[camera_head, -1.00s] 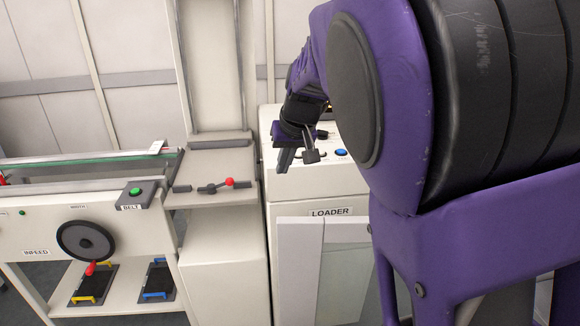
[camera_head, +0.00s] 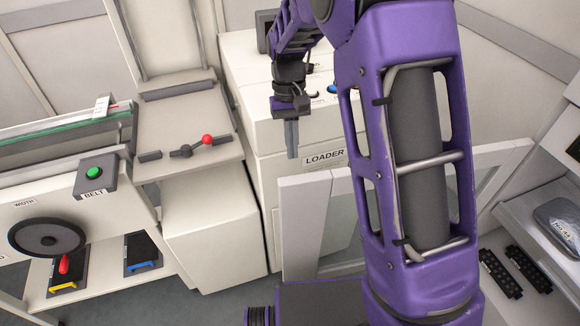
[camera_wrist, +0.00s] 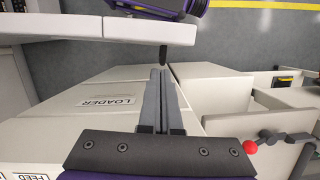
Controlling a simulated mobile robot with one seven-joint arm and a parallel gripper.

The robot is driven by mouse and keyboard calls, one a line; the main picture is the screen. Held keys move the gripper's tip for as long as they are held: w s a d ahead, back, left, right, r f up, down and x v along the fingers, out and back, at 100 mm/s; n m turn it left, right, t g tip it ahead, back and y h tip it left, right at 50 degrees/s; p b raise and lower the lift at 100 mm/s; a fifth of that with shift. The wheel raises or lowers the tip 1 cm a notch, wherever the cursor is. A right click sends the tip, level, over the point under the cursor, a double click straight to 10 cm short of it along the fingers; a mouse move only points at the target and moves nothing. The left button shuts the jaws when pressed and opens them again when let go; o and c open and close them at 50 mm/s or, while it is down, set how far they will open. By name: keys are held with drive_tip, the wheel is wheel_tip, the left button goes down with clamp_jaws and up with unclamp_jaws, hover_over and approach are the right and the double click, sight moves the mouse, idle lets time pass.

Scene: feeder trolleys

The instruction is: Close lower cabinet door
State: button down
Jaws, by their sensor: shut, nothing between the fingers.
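The white loader cabinet (camera_head: 262,120) bears a LOADER label (camera_head: 324,159), which also shows in the wrist view (camera_wrist: 106,103). Below the label, a white-framed door with a glassy panel (camera_head: 306,222) stands swung out from the cabinet. My arm hides part of it. A white panel with a seam (camera_wrist: 60,38), apparently the open door, crosses the upper left of the wrist view. My gripper (camera_head: 292,152) is shut and empty, pointing down by the loader front, left of the label. Its fingers (camera_wrist: 161,78) end close to the panel's right end; contact cannot be told.
A pale cabinet with a red-knobbed lever (camera_head: 207,139) stands left of the loader. The infeed bench with a green BELT button (camera_head: 93,173) is farther left. A shelf with dark strips (camera_head: 515,272) is at right. Grey floor shows between.

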sight(294, 182)
drive_tip(key=x, duration=0.9)
drive_tip(key=shift+s+d+f+b, duration=0.1)
drive_tip(key=shift+s+f+b, duration=0.05)
drive_tip(key=shift+f+b, duration=0.25)
drive_tip(key=shift+s, duration=0.1)
